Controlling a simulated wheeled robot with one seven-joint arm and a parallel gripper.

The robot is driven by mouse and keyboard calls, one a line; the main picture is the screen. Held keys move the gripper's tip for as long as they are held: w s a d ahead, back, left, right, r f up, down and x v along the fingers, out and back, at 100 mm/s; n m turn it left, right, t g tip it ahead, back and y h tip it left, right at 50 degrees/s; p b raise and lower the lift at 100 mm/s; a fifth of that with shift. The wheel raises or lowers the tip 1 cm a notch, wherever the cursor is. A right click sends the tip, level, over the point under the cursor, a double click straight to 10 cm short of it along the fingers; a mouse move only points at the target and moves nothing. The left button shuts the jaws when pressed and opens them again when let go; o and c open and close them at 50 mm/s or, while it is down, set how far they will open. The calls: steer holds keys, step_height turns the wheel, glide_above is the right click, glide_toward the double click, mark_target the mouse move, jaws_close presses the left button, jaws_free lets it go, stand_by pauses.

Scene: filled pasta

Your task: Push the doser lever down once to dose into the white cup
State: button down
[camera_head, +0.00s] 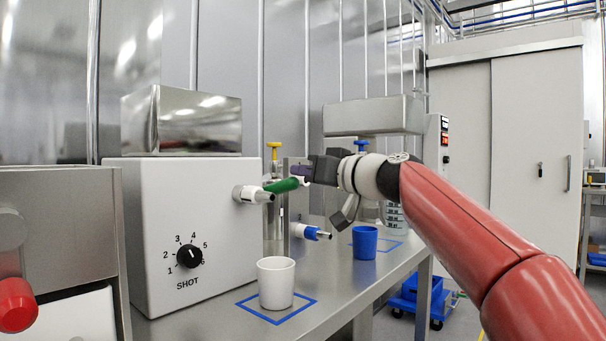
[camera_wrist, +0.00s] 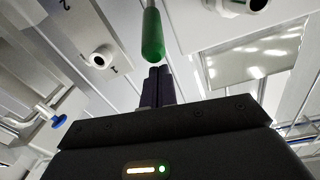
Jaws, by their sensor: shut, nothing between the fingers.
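The green doser lever (camera_head: 282,185) sticks out rightward and slightly upward from the white nozzle (camera_head: 252,194) on the white SHOT machine. The white cup (camera_head: 276,283) stands upright inside a blue square on the bench, below the nozzle. My gripper (camera_head: 300,172) is shut and empty, with its dark fingertips at the free end of the lever. In the wrist view the lever's rounded tip (camera_wrist: 152,45) is just beyond the closed fingers (camera_wrist: 160,76). Whether they touch is unclear.
A blue cup (camera_head: 364,243) stands in another blue square farther along the steel bench (camera_head: 335,290). A white and blue fitting (camera_head: 311,232) sticks out below my gripper. The SHOT dial (camera_head: 189,256) is on the machine's front. A red knob (camera_head: 16,304) is at far left.

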step_height(320, 180, down, 12)
steer(key=d+b, duration=0.1)
steer(key=b, duration=1.2)
steer(key=shift+s+r+b, duration=0.2)
steer(key=shift+s+b, duration=0.1)
steer(key=shift+s, duration=0.1)
